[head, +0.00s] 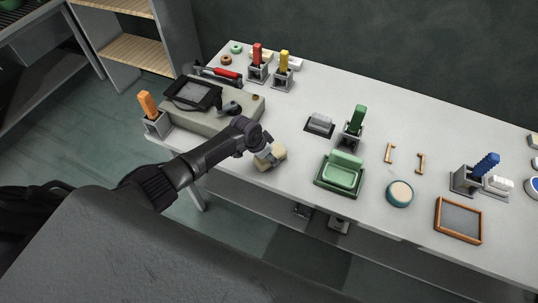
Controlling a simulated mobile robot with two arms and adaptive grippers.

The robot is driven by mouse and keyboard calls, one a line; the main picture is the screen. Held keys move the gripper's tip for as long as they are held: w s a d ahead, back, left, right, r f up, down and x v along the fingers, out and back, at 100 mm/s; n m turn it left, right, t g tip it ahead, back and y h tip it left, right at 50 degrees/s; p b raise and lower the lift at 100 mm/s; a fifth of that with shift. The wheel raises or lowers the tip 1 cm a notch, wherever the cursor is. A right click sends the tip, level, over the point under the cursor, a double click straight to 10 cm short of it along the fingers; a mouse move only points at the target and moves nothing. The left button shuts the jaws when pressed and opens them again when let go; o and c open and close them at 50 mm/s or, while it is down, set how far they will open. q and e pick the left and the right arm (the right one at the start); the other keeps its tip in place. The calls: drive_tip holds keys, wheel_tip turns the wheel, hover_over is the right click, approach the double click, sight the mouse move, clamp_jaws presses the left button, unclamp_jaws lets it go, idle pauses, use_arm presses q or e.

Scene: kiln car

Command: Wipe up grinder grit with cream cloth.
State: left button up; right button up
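A cream cloth (277,157), a small folded-looking block, is at the front edge of the white table, just right of the grey machine slab. My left gripper (266,154) reaches in from the left and is right at the cloth, its fingers overlapping it. The fingers are too small and dark to tell whether they are closed on it. Whether the cloth rests on the table or is slightly raised is unclear. No grit can be made out; the arm hides part of the slab (190,118) and the table. My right gripper is not in view.
Close to the right stands a green dish (340,175), with a round teal-rimmed pot (399,193) and a wood-framed tray (459,220) beyond. A green-handled tool (357,120) stands in a holder behind. An orange-handled tool (147,104) stands at the left. The table's middle back is clear.

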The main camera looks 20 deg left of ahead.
use_arm(q)
drive_tip(key=shift+r+p, duration=2.35)
drive_tip(key=shift+r, duration=0.7)
drive_tip(key=shift+f, duration=0.1)
